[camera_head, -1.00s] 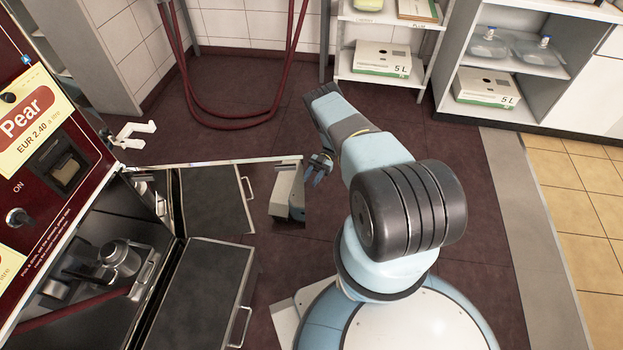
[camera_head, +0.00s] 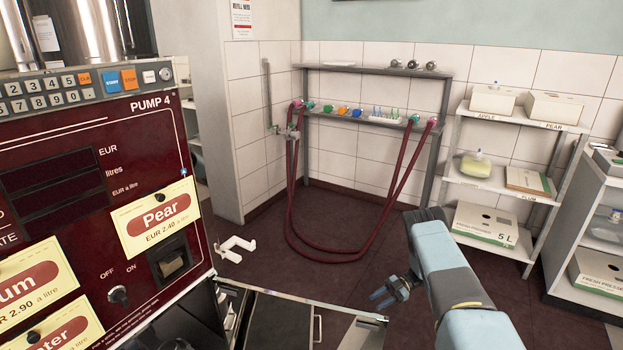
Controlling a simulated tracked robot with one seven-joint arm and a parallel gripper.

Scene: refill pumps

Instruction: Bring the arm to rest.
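My arm (camera_head: 455,285) rises from the bottom right and bends at the top, with a blue-grey link in front. My gripper (camera_head: 379,298) hangs at the arm's left side over the dark floor, pointing left and down. The lower arm and base are out of view.
A red hose (camera_head: 291,205) hangs from the rack (camera_head: 375,68) at the back. Shelves with boxes (camera_head: 487,225) stand right.

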